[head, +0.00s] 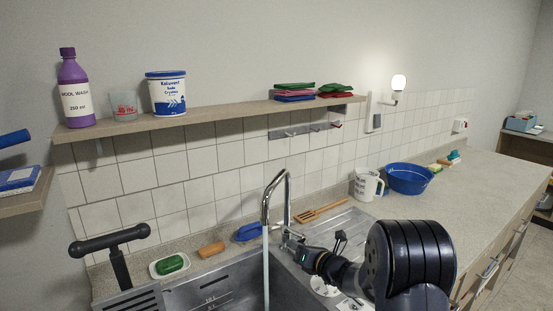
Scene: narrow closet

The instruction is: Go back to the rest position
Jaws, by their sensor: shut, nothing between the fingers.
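My arm reaches in from the lower right of the head view, over the sink's right side and drainboard (340,222). My gripper (340,238) shows as a small dark shape at the arm's far end, partly hidden by the wrist. It looks shut and empty. The wrist is close to the base of the chrome tap (287,205); whether they touch cannot be told. A pale vertical streak like running water falls from the spout into the metal sink (215,292).
A green soap (170,264) and brush (212,249) lie behind the sink. The right counter (455,205) is largely clear.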

